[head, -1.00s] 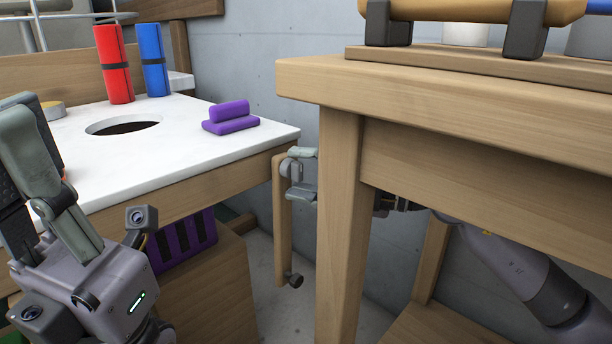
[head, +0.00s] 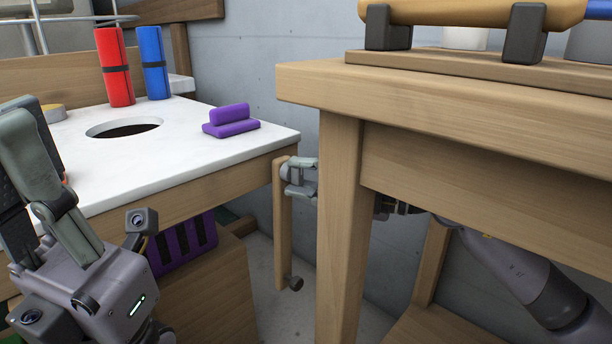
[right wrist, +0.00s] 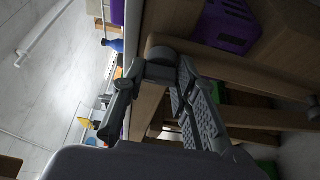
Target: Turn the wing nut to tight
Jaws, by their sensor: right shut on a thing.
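The wing nut (head: 285,172) is a small grey piece at the top of a narrow wooden bar, beside the front right corner of the white-topped table. My right gripper (head: 302,175) reaches it from the right, behind the wooden table's leg, and is shut on it. In the right wrist view, the grey wing nut (right wrist: 158,71) lies between the far ends of my right fingers, which partly hide it. Its tight mark cannot be made out. My left gripper (head: 38,150) is at the left edge, away from the nut; its finger gap is unclear.
The wooden table (head: 440,100) and its leg hide much of my right arm. The white-topped table (head: 190,140) has a round hole, a red roll (head: 114,68), a blue roll (head: 154,62) and a purple block (head: 230,122). A purple crate (head: 182,247) is below.

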